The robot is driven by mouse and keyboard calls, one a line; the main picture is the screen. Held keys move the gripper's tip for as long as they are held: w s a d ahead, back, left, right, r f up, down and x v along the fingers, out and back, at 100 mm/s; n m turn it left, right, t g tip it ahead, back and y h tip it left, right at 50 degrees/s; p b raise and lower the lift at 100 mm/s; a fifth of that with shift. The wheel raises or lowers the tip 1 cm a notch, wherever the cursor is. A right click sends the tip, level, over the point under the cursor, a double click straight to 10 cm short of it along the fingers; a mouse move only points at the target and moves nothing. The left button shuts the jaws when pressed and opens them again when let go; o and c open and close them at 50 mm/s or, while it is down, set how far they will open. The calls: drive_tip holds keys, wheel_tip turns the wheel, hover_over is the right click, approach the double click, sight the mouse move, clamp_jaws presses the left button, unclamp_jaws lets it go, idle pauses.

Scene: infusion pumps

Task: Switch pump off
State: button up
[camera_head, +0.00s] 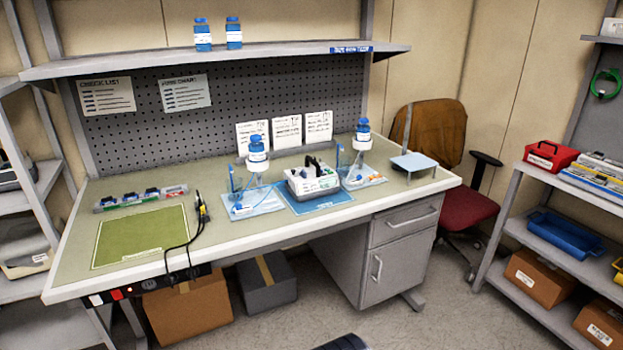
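A white and grey boxy device with a dark handle (325,183), which looks like the pump, stands on a blue mat (305,206) on the workbench. Its switch and any display are too small to make out. On each side of it a blue-capped bottle stands above a light blue pad: the left bottle (257,155) and the right bottle (362,135). Thin blue tubing shows near both. My gripper is not in view; only a dark rounded part shows at the bottom edge, and I cannot tell what it is.
The workbench (230,240) has a green mat (140,237), a tray of small parts (140,199) and black cables (195,225). A strip with a red switch (117,294) is on its front edge. A chair (465,205) and shelf cart (520,235) stand right. Floor in front is clear.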

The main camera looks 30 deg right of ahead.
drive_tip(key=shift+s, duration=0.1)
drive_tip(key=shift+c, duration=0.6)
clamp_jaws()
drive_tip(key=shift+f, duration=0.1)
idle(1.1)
